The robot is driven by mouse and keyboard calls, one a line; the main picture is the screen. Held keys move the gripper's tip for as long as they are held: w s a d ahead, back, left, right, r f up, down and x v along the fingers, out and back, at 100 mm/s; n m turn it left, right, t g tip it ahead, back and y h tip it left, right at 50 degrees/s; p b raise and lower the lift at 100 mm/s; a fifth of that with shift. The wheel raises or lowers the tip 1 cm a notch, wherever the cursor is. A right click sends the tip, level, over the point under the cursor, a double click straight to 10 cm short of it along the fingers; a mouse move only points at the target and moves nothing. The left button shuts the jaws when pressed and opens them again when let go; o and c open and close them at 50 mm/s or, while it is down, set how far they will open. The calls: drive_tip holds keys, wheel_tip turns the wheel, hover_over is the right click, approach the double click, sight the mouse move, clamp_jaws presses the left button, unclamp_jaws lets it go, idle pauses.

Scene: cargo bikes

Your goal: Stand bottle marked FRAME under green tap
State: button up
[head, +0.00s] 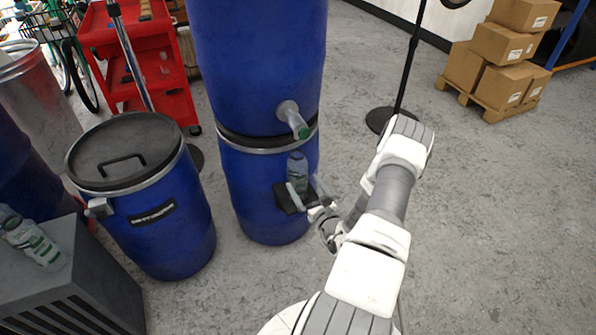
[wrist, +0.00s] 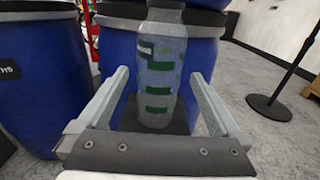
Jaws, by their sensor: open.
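A clear bottle (head: 298,170) with green bands stands upright on a small dark shelf (head: 287,197) on the front of the lower blue barrel. A pale tap (head: 293,118) with a greenish end juts out above it. In the wrist view the bottle (wrist: 160,75) has a dark label whose lettering I cannot read. My gripper (head: 309,190) is open, with one finger on each side of the bottle; gaps show between fingers and bottle in the wrist view (wrist: 160,100). A second similar bottle (head: 32,240) is on a grey slatted box at the left; its marking is unreadable.
A lidded blue barrel (head: 160,225) stands left of the stacked barrels (head: 255,60). A black pole on a round base (head: 385,119) stands behind my arm. Cardboard boxes (head: 500,45) sit on a pallet at back right. The floor at right is clear.

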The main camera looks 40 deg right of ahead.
sight(302, 180)
drive_tip(key=shift+v, duration=1.55)
